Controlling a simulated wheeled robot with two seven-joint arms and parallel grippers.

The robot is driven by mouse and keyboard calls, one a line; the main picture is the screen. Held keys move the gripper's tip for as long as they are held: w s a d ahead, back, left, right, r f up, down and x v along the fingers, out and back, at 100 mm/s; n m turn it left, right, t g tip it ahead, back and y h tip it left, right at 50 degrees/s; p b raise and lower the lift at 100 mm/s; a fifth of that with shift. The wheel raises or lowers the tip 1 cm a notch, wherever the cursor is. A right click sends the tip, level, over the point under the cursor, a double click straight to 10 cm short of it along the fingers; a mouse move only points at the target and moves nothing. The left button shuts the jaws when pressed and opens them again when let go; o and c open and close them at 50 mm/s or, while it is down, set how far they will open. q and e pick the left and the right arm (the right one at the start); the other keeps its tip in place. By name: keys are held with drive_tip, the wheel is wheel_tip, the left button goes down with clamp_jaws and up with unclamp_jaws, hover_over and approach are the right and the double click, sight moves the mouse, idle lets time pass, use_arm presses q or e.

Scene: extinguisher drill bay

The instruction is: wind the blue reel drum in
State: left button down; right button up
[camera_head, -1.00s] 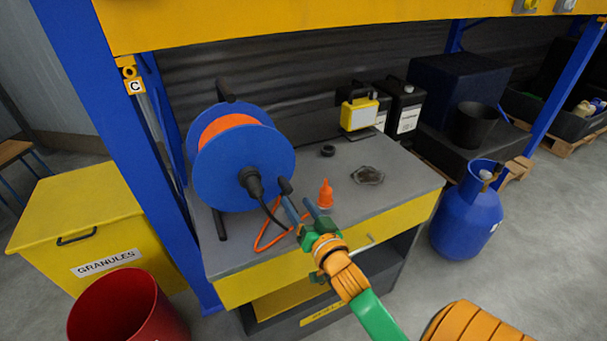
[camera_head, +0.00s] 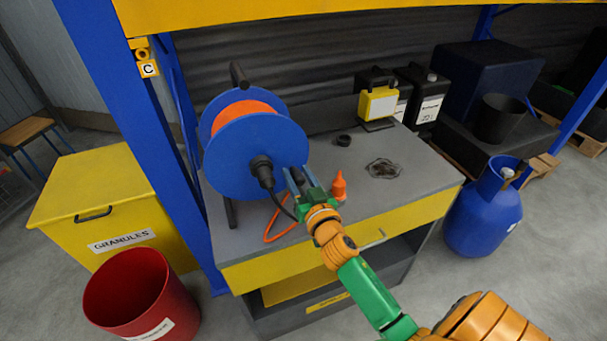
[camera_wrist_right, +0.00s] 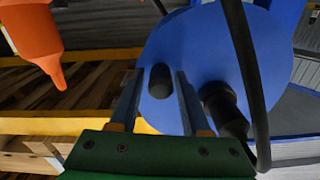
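The blue reel drum (camera_head: 228,168) stands upright on the grey bench top, with orange hose (camera_head: 240,112) wound between its discs. A black plug and cable (camera_head: 262,170) sit at the drum's centre. My right gripper (camera_head: 297,178) is at the drum's right side, close to its front face. In the right wrist view the drum (camera_wrist_right: 205,50) fills the middle, and a black crank knob (camera_wrist_right: 160,80) shows between the fingertips of my open right gripper (camera_wrist_right: 158,85). I cannot tell whether a finger touches the knob. My left gripper is not in view.
A work lamp (camera_head: 378,103) stands behind. A red bucket (camera_head: 130,290), yellow granules bin (camera_head: 85,205) and blue cylinder (camera_head: 482,215) flank the bench.

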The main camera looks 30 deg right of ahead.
clamp_jaws()
idle(1.2)
